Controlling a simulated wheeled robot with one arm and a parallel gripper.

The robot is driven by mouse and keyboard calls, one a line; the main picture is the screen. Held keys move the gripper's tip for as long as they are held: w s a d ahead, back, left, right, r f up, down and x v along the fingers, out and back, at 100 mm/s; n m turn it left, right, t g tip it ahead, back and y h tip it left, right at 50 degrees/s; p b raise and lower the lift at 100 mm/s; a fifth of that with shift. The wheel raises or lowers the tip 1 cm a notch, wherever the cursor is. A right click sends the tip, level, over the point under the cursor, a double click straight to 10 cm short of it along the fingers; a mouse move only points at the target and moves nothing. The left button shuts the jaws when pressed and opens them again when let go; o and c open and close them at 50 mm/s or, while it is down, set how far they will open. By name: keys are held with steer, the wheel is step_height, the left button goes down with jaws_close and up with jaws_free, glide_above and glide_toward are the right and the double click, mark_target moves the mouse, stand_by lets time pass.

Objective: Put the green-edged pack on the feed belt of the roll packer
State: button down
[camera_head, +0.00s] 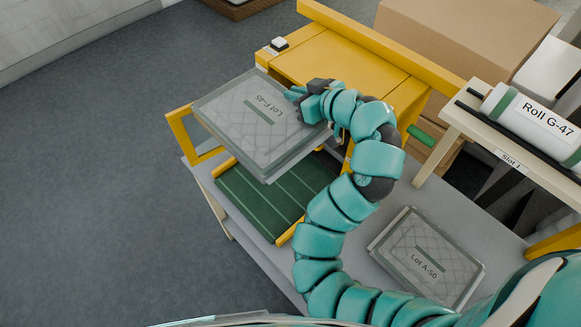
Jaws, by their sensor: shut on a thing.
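A flat pack marked "Lot F-45" (235,130) is in my gripper (303,100), which is shut on its right edge. The pack has a quilted top and a grey-green border. It is above the feed belt (262,205), a dark green belt with light stripes between yellow rails, and hides the belt's far part. I see a gap between pack and belt at the near side. The yellow roll packer (335,62) stands behind the belt. A second quilted pack, marked "Lot A-50" (425,258), lies on the grey table at lower right; its border looks grey.
A white roll marked "Roll G-47" (530,118) lies on a rack (465,122) labelled "Slot 1" at right. A yellow guard frame (180,128) stands at the belt's left. Cardboard boxes (470,40) are behind. The floor at left is clear.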

step_height(320, 180, down, 26)
steer(key=b, duration=0.7)
steer(key=shift+f, duration=0.1)
steer(key=shift+f+b, duration=0.65)
steer(key=shift+b, duration=0.3)
steer(key=c, duration=1.5)
jaws_free()
steer(key=shift+r, duration=0.1)
